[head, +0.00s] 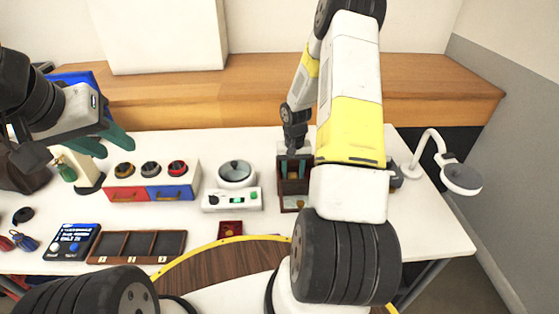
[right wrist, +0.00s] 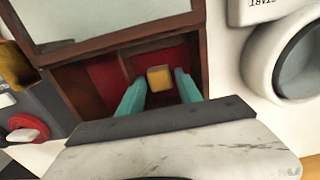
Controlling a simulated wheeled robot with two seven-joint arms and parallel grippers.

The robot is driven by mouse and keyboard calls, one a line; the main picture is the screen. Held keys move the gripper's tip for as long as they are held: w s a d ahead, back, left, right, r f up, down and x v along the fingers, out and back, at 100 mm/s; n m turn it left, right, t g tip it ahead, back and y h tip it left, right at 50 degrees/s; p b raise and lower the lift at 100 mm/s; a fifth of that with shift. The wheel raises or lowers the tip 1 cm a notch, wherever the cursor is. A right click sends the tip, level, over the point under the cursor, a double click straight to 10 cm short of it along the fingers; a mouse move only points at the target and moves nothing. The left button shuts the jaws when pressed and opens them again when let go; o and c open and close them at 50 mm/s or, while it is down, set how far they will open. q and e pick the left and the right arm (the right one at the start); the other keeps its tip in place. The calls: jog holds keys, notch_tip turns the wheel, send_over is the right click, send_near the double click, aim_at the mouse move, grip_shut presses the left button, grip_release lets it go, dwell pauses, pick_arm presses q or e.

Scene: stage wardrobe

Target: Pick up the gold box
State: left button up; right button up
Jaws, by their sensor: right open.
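The gold box (right wrist: 159,78) is a small yellow-gold block in a red-lined compartment of a dark wooden case (right wrist: 203,57), seen in the right wrist view. My right gripper (right wrist: 159,93) is open, with one teal finger on each side of the gold box and visible gaps between. In the head view my right gripper (head: 293,169) reaches down into the wooden case (head: 293,188); I cannot make out the gold box there. My left gripper (head: 104,143) is open and empty, over the left side of the table, with its teal fingers apart.
Left of the case stand a white device with a round dish (head: 237,174) and a red-and-blue drawer unit (head: 152,187). A three-slot wooden tray (head: 137,247) lies in front. A white lamp (head: 459,178) is at the right. The table's right front is clear.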

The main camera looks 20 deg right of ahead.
grip_shut()
